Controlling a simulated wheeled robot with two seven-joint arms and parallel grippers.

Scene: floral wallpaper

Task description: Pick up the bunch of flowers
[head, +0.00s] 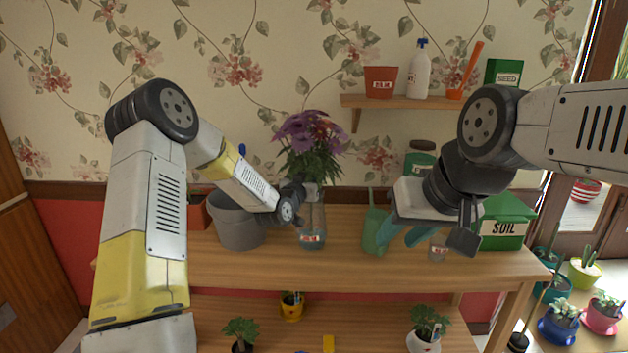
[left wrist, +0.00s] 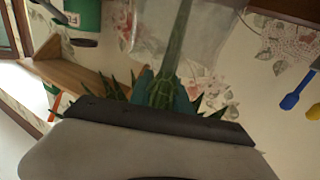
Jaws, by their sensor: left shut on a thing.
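The bunch of flowers (head: 309,145), purple with green leaves, stands upright at the middle of the table in the head view. My left gripper (head: 311,190) is shut on the bunch of flowers, just below the leaves. In the left wrist view, a green stem (left wrist: 178,45) and leaves show past the dark gripper edge, with clear glass around the stem. My right gripper (head: 432,222) is open over the right of the table, its fingers apart, with nothing seen between them.
On the wooden table (head: 340,275), a grey pot (head: 235,225) stands left of the vase; a green container (head: 376,230), teal gloves (head: 418,236) and a green soil box (head: 504,222) stand to the right. A wall shelf (head: 450,102) holds several garden items.

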